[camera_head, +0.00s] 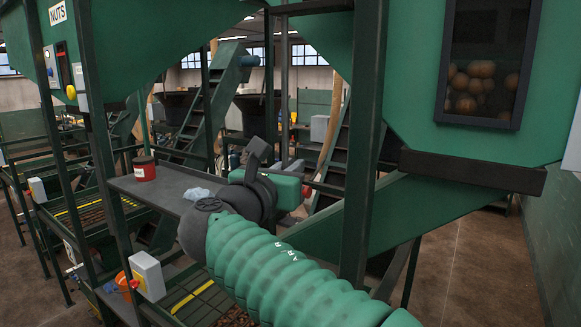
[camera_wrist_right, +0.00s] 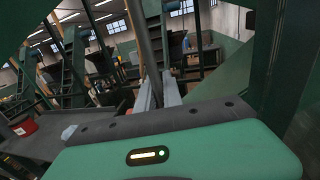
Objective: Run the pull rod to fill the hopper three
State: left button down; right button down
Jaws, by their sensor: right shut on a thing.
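My right arm comes in from the bottom, and its gripper (camera_head: 283,168) is at the middle of the head view, mostly hidden behind its green body. In the right wrist view the grey fingers (camera_wrist_right: 157,93) are shut around the lower part of an upright dark rod (camera_wrist_right: 143,35). This appears to be the pull rod; it also shows as a thin upright bar (camera_head: 284,85) in the head view. A green hopper (camera_head: 405,85) with a dark-framed window stands at the right; round brown items fill the window's lower part. I cannot tell which hopper is three. My left gripper is out of view.
A thick green post (camera_head: 362,130) stands right of my gripper. A grey shelf (camera_head: 165,192) holds a red tub (camera_head: 144,169) and a pale crumpled cloth (camera_head: 198,194). A hopper marked NUTS (camera_head: 57,14) is upper left. Floor at the right is clear.

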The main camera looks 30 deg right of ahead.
jog(key=c, duration=1.5)
grip_release()
jog(key=shift+w+d, duration=0.1)
jog(key=shift+c, duration=0.2)
jog(key=shift+o, duration=0.3)
jog(key=shift+w+d, duration=0.1)
jog(key=shift+w, duration=0.1)
jog(key=b+v, duration=0.5)
jog(key=v, duration=1.1)
jog(key=shift+s+a, duration=0.15)
jog(key=shift+a, duration=0.25)
jog(key=shift+f, duration=0.1)
